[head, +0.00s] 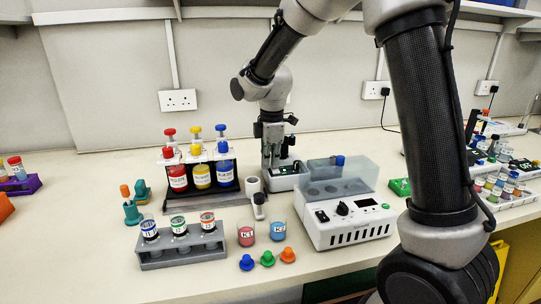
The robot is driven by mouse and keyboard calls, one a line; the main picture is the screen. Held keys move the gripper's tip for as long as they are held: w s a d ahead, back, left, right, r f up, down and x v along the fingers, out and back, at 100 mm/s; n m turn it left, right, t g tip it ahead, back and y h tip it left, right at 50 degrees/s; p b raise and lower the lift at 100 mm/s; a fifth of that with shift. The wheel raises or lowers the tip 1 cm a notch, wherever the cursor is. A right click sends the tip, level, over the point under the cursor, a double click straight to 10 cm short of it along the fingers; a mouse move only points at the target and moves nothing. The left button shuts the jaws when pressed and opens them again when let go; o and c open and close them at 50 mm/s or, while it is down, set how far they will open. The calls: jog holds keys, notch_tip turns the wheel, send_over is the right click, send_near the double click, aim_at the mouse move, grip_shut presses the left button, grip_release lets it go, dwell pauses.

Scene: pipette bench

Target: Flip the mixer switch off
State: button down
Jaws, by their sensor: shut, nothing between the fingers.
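My gripper (271,163) is shut and empty and points down at the back middle of the bench. It is over or just beside a small white-and-grey device (284,180) with a dark top, which may be the mixer. I cannot tell whether the fingers touch it. Its switch is too small to make out, and the gripper partly hides the device. The switch's position is unclear.
A rack of red, yellow and blue bottles (202,176) stands left of my gripper. A grey vial rack (183,256), two labelled cups (246,234) and several coloured caps (267,258) are in front. My arm hides part of the right side. The front left bench is clear.

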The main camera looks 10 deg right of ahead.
jog(key=shift+f, duration=0.1)
jog(key=shift+w+f, duration=0.1)
jog(key=shift+f, duration=0.15)
dwell(0.3)
jog(key=shift+s+r, duration=0.2)
jog(key=shift+s, duration=0.6)
notch_tip(320, 180, up, 14)
jog(key=s, duration=0.1)
jog(key=shift+s, duration=0.3)
